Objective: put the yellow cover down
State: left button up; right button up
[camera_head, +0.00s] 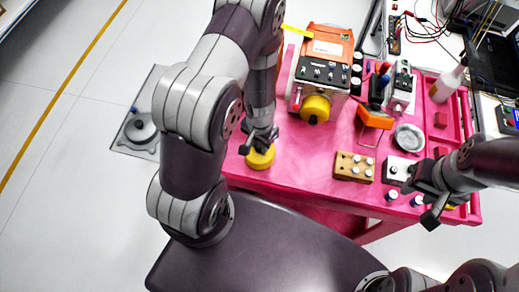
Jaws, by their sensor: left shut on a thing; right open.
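The yellow cover (260,159) is a short round piece at the left front edge of the pink cart top. My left gripper (259,143) comes down over it and is shut on it. The fingers hide part of the cover, and I cannot tell whether its underside touches the surface. An orange unit (322,60) with a dark panel and a round yellow part (315,109) on its front stands behind and to the right. My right gripper (424,205) is open at the cart's right front edge, with nothing seen between its fingers.
The pink cart top (305,160) is bare between the cover and a wooden block with metal pegs (354,167).

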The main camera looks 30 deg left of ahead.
pick_arm(q)
notch_tip(320, 180, down, 4)
jog(key=shift+s+d+r+b, duration=0.1)
jog(key=shift+b, duration=0.55)
jog(key=o, duration=1)
jog(key=shift+r, duration=0.1)
